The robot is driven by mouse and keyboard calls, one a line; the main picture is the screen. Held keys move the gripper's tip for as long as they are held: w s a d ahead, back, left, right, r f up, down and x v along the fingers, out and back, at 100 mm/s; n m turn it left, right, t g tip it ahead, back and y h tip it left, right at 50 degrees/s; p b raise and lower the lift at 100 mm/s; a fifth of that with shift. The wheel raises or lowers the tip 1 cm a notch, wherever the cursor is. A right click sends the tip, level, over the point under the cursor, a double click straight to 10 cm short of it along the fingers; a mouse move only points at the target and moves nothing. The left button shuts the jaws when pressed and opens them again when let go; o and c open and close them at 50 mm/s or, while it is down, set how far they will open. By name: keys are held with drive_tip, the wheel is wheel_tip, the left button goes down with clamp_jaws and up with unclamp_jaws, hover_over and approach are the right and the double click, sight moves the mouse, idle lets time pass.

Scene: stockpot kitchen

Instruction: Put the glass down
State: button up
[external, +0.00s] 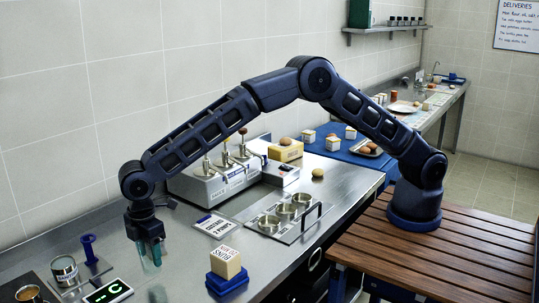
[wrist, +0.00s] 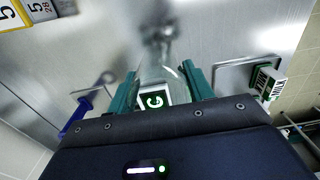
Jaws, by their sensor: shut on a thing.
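My gripper (external: 150,256) is at the left of the external view, pointing down over the steel counter (external: 190,262). Its green fingers are shut on a clear glass. In the wrist view the glass (wrist: 164,68) stands between the two fingers (wrist: 161,86), see-through and hard to outline. In the external view the glass is mostly hidden by the fingers. I cannot tell whether its base touches the counter.
A display with green characters (external: 108,291) lies left of my gripper, near a metal cup (external: 64,270) and a blue spool-like piece (external: 90,250). A labelled block on a blue base (external: 226,262) stands to the right. A sign (external: 214,224) lies behind. Bare counter lies between them.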

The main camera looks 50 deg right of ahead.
sight(150, 261)
drive_tip(key=shift+f, duration=1.5)
drive_tip(key=shift+f, duration=0.15)
drive_tip(key=o, duration=1)
drive_tip(key=shift+o, duration=0.2)
wheel_tip(150, 261, up, 12)
drive_tip(key=shift+r, duration=0.2)
